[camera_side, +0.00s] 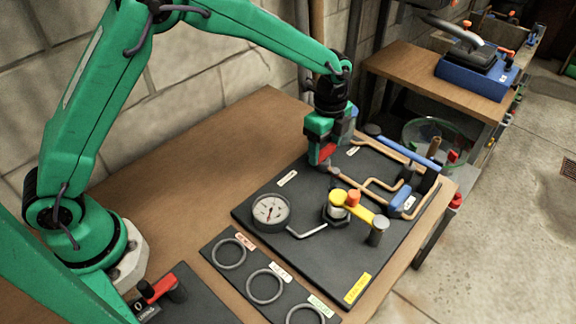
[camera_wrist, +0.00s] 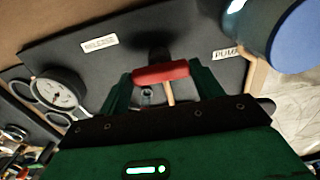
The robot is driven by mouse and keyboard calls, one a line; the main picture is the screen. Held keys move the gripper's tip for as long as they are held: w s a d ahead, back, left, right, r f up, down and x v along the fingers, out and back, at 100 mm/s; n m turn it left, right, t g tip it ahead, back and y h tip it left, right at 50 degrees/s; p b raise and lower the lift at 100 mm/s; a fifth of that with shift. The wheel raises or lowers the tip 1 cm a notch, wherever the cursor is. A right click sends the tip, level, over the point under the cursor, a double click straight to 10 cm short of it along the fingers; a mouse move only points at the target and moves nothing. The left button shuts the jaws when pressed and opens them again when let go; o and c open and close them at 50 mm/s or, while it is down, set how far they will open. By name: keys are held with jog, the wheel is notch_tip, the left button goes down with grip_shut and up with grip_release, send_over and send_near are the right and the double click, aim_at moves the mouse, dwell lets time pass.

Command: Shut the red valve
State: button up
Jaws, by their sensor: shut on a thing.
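The red valve (camera_side: 327,151) is at the back of the dark board (camera_side: 262,202), its red handle held at my gripper (camera_side: 322,160). In the wrist view the red handle (camera_wrist: 161,72) lies crosswise between the two green fingers of my gripper (camera_wrist: 160,88), which are shut on it. A copper pipe (camera_wrist: 169,92) shows just below the handle. The valve's body is mostly hidden behind my gripper in the side view.
A pressure gauge (camera_side: 270,211), a yellow lever (camera_side: 352,204) and a blue handle (camera_side: 402,198) sit on the board. A strip with several rings (camera_side: 264,285) lies in front. A red-handled switch (camera_side: 160,289) is near my base. Bare wood lies left of the board.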

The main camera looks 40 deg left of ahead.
aim_at(325, 150)
jog(key=shift+r, duration=0.1)
jog(key=o, duration=1)
jog(key=shift+r, duration=3.85)
jog(key=shift+r, duration=0.1)
